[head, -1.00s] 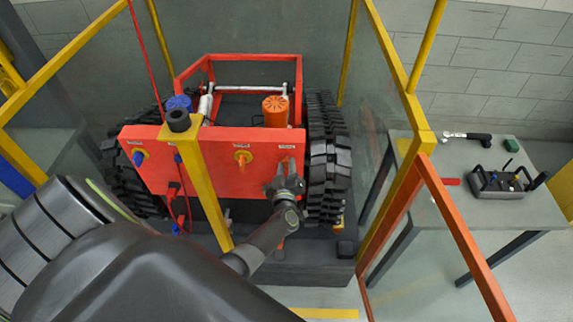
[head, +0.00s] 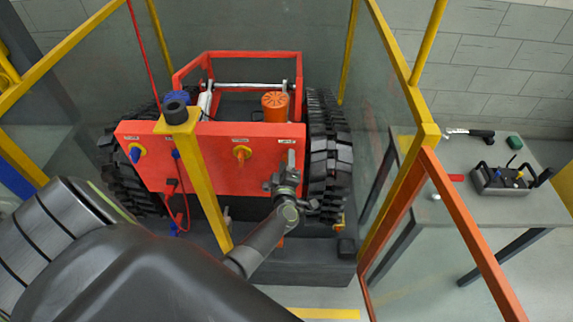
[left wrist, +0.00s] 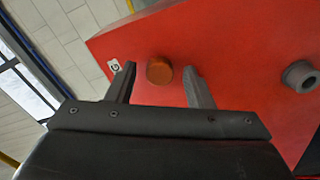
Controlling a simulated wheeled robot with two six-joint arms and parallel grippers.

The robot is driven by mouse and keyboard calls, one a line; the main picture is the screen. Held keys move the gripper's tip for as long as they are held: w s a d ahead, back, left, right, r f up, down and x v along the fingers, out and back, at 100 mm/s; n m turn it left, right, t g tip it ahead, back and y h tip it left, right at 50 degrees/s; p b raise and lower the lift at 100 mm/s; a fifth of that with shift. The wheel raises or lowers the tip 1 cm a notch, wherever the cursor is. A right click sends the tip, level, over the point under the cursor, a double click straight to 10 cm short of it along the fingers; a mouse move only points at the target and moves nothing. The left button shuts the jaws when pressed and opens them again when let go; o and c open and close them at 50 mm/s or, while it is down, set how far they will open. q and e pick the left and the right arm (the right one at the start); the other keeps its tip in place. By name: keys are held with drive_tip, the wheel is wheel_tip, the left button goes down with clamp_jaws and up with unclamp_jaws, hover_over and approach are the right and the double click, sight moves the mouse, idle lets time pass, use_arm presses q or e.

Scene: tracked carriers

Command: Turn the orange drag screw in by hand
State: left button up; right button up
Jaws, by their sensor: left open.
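In the left wrist view a short round orange-brown screw head (left wrist: 159,71) stands out from a red panel, between the two fingers of my left gripper (left wrist: 160,80). The fingers are open, one on each side, with visible gaps to the screw. In the head view my left gripper (head: 289,168) is in front of the right end of the red front panel (head: 215,175), below a small white label. It hides what is behind it there, so the screw cannot be made out in that view. My right gripper is not in view.
An orange knob (head: 242,153) and a blue knob (head: 137,154) sit farther left on the panel. A yellow post (head: 203,190) stands before it. Black tracks (head: 328,150) flank the carrier. A grey fitting (left wrist: 299,76) juts from the panel. A side table (head: 510,212) stands right.

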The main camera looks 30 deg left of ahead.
use_arm(q)
drive_tip(key=n+b, duration=1.1)
drive_tip(key=n, duration=1.2)
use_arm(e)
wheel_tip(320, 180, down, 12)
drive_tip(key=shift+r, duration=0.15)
